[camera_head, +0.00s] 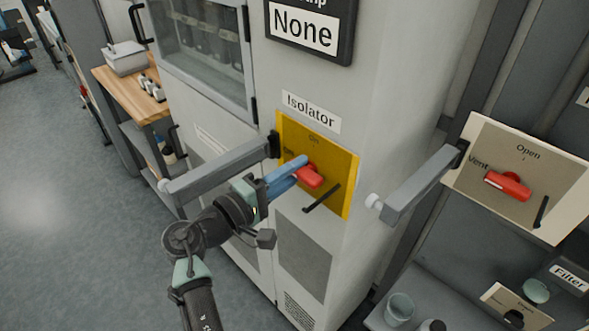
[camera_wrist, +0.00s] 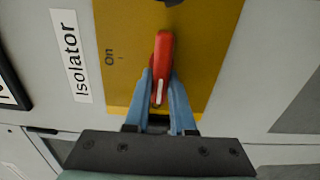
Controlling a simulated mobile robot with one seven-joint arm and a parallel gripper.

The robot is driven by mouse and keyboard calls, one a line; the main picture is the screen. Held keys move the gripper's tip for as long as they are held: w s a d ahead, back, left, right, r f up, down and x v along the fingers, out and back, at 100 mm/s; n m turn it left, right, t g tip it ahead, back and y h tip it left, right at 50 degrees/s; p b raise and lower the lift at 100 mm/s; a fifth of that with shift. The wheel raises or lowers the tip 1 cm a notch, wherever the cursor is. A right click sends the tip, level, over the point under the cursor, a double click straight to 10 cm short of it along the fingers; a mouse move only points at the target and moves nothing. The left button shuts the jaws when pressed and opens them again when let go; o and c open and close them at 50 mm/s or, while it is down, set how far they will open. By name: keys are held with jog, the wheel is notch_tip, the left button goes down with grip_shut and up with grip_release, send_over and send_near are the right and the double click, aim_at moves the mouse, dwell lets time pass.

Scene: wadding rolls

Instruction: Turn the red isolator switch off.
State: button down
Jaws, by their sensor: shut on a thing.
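The red isolator switch (camera_head: 310,177) is a red handle on a yellow panel (camera_head: 344,195), below the "Isolator" label. My gripper (camera_head: 297,170) reaches it from the left with blue fingers. In the wrist view the fingers (camera_wrist: 161,88) are shut on the near end of the red handle (camera_wrist: 164,48), one on each side. The handle lies crosswise on the panel, not pointing up at the "On" mark (camera_wrist: 110,56). Its end with the white line points left on the panel, towards a small label too unclear to read. The fingers hide part of the panel behind them.
Grey bars stick out of the cabinet left (camera_head: 222,165) and right (camera_head: 420,187) of the panel. A dark bar (camera_head: 322,198) stands out below the handle. A second panel with a red "Vent" handle (camera_head: 508,186) is at the right. Open floor (camera_head: 75,230) lies at the left.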

jog(key=c, duration=0.8)
grip_release()
jog(key=shift+o, duration=0.2)
jog(key=b+v, duration=0.2)
jog(key=v, duration=1.1)
